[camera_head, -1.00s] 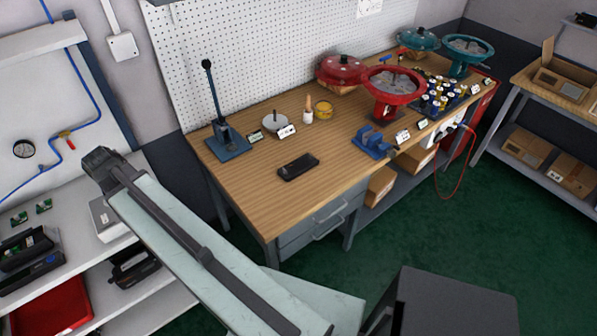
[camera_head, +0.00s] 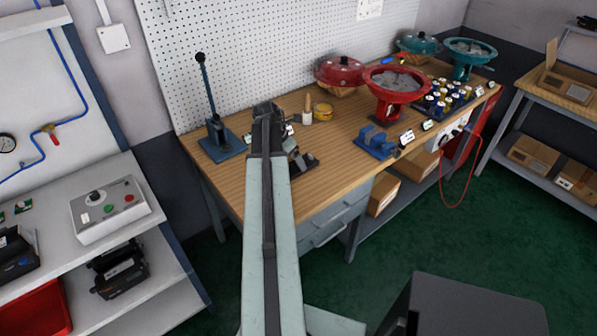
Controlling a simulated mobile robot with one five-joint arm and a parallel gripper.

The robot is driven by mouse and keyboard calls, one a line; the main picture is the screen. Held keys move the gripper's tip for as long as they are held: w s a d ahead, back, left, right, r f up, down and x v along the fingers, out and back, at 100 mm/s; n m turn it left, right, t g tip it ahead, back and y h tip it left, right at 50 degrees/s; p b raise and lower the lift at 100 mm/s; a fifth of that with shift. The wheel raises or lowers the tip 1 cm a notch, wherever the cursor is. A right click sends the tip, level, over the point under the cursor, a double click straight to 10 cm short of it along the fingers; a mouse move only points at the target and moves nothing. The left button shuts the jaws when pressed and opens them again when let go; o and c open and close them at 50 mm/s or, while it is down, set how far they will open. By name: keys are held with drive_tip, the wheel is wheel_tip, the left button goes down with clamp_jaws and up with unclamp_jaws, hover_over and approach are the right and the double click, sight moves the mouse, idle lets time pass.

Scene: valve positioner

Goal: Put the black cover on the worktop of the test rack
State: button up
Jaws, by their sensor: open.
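The black cover (camera_head: 309,168) lies on the wooden workbench (camera_head: 222,182), and its left part is hidden behind my arm. My gripper (camera_head: 296,158) hangs down from the far end of my arm, at or just above the cover. It is open. The fingertips are small and dark against the cover, so I cannot tell whether they touch it or stand around it. The test rack stands at the left. Its pale worktop (camera_head: 150,208) carries a grey control box (camera_head: 108,210) with a black knob and coloured buttons.
A blue lever press (camera_head: 221,140) stands left of my arm on the bench. A blue vise (camera_head: 375,142), red actuator (camera_head: 397,88) and bottles stand to the right. Black devices (camera_head: 120,268) and a red tray (camera_head: 40,312) are on the rack's lower shelf.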

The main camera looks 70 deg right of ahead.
sight(296, 166)
drive_tip(key=shift+f, duration=0.15)
drive_tip(key=b+x, duration=0.4)
drive_tip(key=x, duration=0.1)
drive_tip(key=shift+w+d+f+b, duration=0.15)
drive_tip(key=shift+w+d+b, duration=0.05)
drive_tip(key=shift+d+b, duration=0.15)
drive_tip(key=shift+r, duration=0.2)
drive_tip(key=c, duration=1.9)
drive_tip(key=shift+c, duration=0.2)
drive_tip(key=shift+r+p, duration=0.1)
drive_tip(key=shift+p, duration=0.2)
